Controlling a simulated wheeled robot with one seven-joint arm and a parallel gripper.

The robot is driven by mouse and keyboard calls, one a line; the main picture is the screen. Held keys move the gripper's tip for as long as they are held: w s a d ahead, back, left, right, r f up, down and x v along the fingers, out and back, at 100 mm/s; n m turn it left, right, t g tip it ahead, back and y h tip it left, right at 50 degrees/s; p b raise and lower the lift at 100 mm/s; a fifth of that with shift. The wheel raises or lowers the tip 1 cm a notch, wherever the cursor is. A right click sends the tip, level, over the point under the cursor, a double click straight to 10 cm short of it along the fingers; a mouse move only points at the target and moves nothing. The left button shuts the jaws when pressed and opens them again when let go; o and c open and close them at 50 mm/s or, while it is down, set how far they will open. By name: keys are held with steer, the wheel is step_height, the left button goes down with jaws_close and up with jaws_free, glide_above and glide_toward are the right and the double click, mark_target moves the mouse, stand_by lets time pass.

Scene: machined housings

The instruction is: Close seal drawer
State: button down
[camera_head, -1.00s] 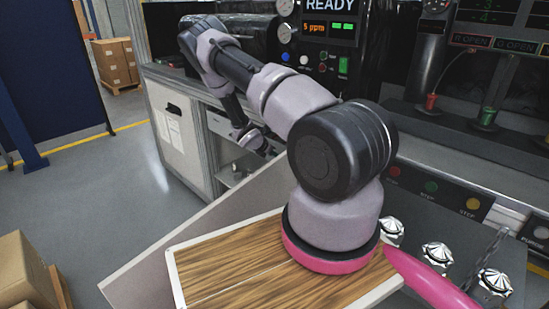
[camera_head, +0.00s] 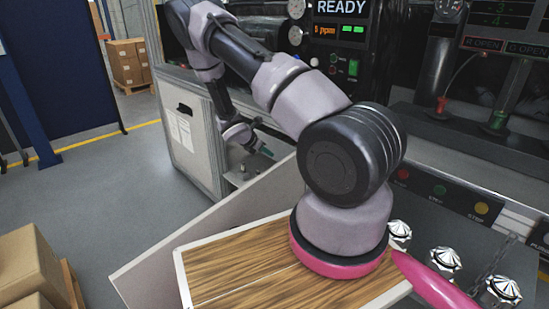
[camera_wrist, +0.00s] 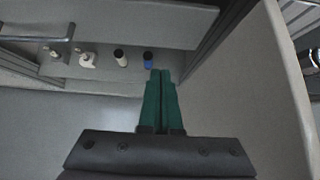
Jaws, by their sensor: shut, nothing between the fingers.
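My gripper (camera_wrist: 160,78) has green fingers, pressed together and empty, in the middle of the wrist view. It also shows small in the head view (camera_head: 266,152), beside the grey cabinet. Ahead of the fingertips in the wrist view is an open grey compartment with small bottles and a white item on its floor. A grey front panel (camera_wrist: 145,18) with a bar handle (camera_wrist: 40,38) lies above it, left of the fingertips. I cannot tell for sure which part is the seal drawer. In the head view the cabinet's open part is largely hidden by my arm and the slanted panel.
In the wrist view, a blue-topped bottle (camera_wrist: 148,60) and a black-capped bottle (camera_wrist: 120,57) stand near the fingertips. A pale wall (camera_wrist: 290,85) rises at right. In the head view the cabinet (camera_head: 186,133) adjoins open floor (camera_head: 110,190); cartons (camera_head: 28,265) sit at lower left.

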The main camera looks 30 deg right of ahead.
steer(key=s+a+f+t+h, duration=0.3)
steer(key=s+f+h, duration=0.2)
steer(key=f+h, duration=0.35)
steer(key=x, duration=1.4)
steer(key=shift+r, duration=0.25)
steer(key=x, duration=0.4)
steer(key=shift+d, duration=0.4)
steer(key=shift+d+r, duration=0.15)
steer(key=shift+w, duration=0.1)
steer(key=shift+a, duration=0.4)
steer(key=v, duration=1.3)
steer(key=shift+s+a, duration=0.2)
steer(key=shift+a, duration=0.15)
